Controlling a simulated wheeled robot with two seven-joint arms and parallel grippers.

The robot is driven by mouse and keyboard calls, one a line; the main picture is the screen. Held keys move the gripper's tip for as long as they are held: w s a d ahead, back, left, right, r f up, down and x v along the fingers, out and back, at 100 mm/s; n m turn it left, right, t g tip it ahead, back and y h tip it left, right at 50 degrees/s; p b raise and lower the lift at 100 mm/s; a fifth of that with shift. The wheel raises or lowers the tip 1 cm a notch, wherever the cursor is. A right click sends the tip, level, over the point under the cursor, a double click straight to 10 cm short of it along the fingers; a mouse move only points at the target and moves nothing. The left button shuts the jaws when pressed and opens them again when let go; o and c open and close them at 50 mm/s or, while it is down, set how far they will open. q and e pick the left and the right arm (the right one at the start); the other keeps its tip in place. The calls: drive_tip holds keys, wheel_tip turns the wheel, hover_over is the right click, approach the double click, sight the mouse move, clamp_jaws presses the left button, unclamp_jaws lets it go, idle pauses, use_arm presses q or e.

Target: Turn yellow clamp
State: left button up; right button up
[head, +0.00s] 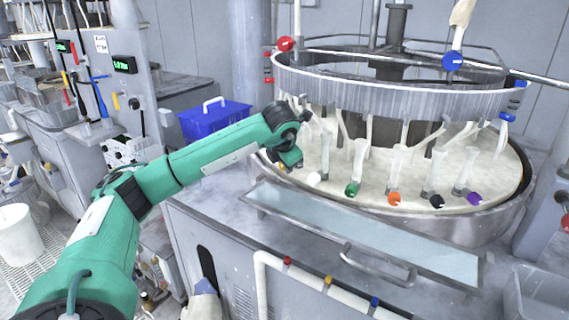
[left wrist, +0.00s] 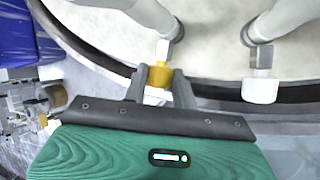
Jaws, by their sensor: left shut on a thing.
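The yellow clamp (left wrist: 159,77) sits at the end of a white hose at the rim of the round platen tank. In the left wrist view it is between the two dark fingers of my left gripper (left wrist: 161,88), which is shut on it. In the head view my left gripper (head: 287,160) is at the tank's left rim, and only a small bit of the yellow clamp (head: 282,168) shows beside it. My right gripper does not show in either view.
A white clamp (left wrist: 260,90) is close on the right, followed by green (head: 351,189), orange (head: 394,199), black (head: 437,201) and purple (head: 474,199) ones. A glass-topped shelf (head: 360,225) lies in front. A blue box (head: 214,121) stands behind my left arm.

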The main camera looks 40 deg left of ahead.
use_arm(q)
drive_tip(key=o, duration=1)
drive_tip(key=shift+r, duration=0.25)
drive_tip(key=b+v, duration=0.2)
drive_tip(key=v, duration=1.1)
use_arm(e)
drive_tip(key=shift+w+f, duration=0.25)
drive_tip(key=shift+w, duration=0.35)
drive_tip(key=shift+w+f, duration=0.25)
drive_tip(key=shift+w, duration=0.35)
use_arm(q)
drive_tip(key=shift+s+d+r, duration=0.1)
drive_tip(key=shift+s, duration=0.05)
